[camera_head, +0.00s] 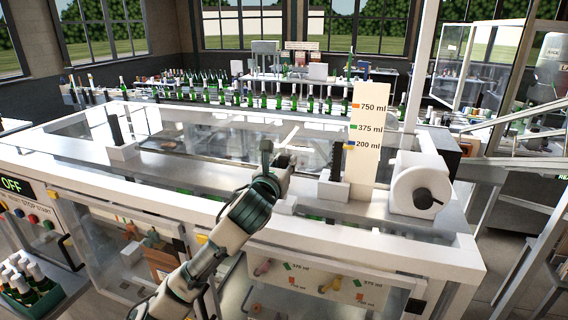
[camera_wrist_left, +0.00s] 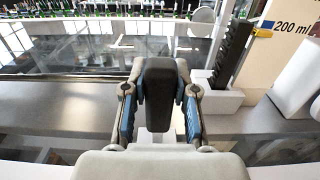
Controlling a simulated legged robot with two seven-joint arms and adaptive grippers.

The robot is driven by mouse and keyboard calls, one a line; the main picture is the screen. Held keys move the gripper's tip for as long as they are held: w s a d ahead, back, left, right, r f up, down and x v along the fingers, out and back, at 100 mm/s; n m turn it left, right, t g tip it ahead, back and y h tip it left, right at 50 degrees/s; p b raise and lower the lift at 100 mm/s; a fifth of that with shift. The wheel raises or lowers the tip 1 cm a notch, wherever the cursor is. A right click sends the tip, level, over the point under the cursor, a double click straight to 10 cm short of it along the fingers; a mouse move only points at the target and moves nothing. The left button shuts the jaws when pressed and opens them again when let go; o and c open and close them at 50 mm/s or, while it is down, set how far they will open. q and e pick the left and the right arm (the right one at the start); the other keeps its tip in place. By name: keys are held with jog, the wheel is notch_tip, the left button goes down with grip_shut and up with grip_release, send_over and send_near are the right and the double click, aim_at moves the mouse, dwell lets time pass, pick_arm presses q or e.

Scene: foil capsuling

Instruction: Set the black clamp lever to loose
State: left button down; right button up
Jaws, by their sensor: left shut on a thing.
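The black clamp lever (camera_wrist_left: 159,92) stands upright between the two fingers of my left gripper (camera_wrist_left: 160,95) in the left wrist view. The fingers are shut on it from both sides. In the head view my left gripper (camera_head: 276,160) is over the front part of the machine top, and the dark lever (camera_head: 291,159) shows only in part at its tip. The gripper hides the lever's base, and I cannot read its setting. My right gripper is not in view.
A black toothed post on a white block (camera_head: 334,187) stands right of the gripper, before a cream scale board (camera_head: 369,130) marked 750, 375 and 200 ml. A white roll (camera_head: 418,182) is further right. Another post on a block (camera_head: 122,152) stands left. Green bottles line the back.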

pick_arm(q)
jog(key=shift+s+a+f+t+b, duration=0.1)
jog(key=shift+s+f+t+b, duration=0.35)
jog(key=shift+b, duration=0.6)
jog(key=shift+s+a+f+t+h+b, duration=0.3)
jog(key=shift+s+t+b, duration=0.55)
jog(key=shift+b, duration=0.9)
jog(key=shift+s+a+f+t+h+b, duration=0.2)
jog(key=shift+s+t+h+b, duration=0.5)
jog(key=shift+b, duration=1.1)
jog(key=shift+s+a+f+t+h+b, duration=0.1)
jog(key=shift+s+a+f+t+b, duration=0.15)
jog(key=shift+s+t+b, duration=1.15)
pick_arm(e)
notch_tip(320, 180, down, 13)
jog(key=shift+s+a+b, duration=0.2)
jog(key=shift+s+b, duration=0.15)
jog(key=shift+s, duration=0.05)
pick_arm(q)
jog(key=shift+w, duration=0.45)
jog(key=c, duration=0.9)
grip_release()
jog(key=shift+r, duration=0.15)
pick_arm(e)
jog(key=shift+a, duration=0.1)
pick_arm(q)
jog(key=v, duration=1.2)
jog(key=shift+a, duration=0.15)
